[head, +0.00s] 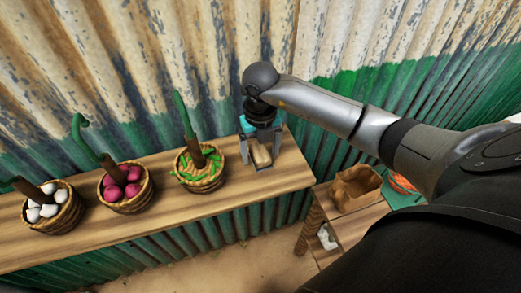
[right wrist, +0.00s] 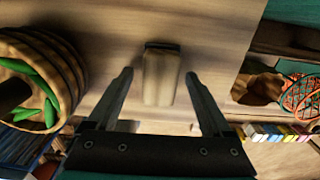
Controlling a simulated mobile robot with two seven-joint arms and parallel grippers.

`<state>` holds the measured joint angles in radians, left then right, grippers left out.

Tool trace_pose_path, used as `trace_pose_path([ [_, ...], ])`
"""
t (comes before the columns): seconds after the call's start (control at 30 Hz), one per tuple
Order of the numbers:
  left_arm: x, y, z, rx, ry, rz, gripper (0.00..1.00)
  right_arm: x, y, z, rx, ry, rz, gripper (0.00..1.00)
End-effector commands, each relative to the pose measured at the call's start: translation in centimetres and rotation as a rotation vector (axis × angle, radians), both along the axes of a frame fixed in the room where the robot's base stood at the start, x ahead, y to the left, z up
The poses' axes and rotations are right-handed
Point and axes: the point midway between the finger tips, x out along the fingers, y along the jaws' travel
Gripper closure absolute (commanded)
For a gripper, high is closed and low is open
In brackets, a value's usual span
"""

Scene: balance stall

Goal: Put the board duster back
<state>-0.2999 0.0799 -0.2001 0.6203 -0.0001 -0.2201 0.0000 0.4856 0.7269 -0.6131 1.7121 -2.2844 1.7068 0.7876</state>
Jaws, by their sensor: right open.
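The board duster, a pale wooden block (right wrist: 161,78) with a dark strip along its far edge, lies on the wooden shelf (right wrist: 205,28). It also shows in the head view (head: 262,155) near the shelf's right end. My right gripper (head: 261,158) is over it, pointing down. In the right wrist view my right gripper (right wrist: 160,74) is open, with one finger on each side of the duster and a gap on both sides. I cannot tell how far the fingertips are above the shelf. My left gripper is not in view.
A basket of green pods (head: 200,168) stands just left of the gripper. Baskets of pink-red (head: 126,187) and white (head: 52,207) round items stand further left. A corrugated wall (head: 215,50) rises behind. A lower wooden stand with a brown sack (head: 355,187) is at the right.

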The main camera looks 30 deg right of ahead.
Motion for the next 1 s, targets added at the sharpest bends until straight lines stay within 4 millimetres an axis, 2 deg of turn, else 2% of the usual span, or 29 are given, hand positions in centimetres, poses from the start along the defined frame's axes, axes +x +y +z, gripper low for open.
trace_pose_path([
  [0.23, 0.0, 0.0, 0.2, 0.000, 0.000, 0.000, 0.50, 0.0, 0.0, 0.3, 0.000, 0.000, 0.000, 0.16],
  [0.33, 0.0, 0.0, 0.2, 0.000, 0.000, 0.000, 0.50, 0.1, 0.0, 1.3, 0.001, -0.004, 0.000, 0.16],
  [0.7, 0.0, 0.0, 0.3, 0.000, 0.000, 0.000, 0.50, 0.2, 0.0, 8.9, 0.000, -0.006, 0.000, 0.16],
  [0.83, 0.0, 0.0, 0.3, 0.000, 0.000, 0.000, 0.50, 0.1, 0.0, 10.9, 0.000, -0.003, 0.001, 0.16],
  [1.0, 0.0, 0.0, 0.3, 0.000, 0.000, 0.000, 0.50, 0.0, 0.0, 12.1, 0.000, -0.001, 0.000, 0.16],
])
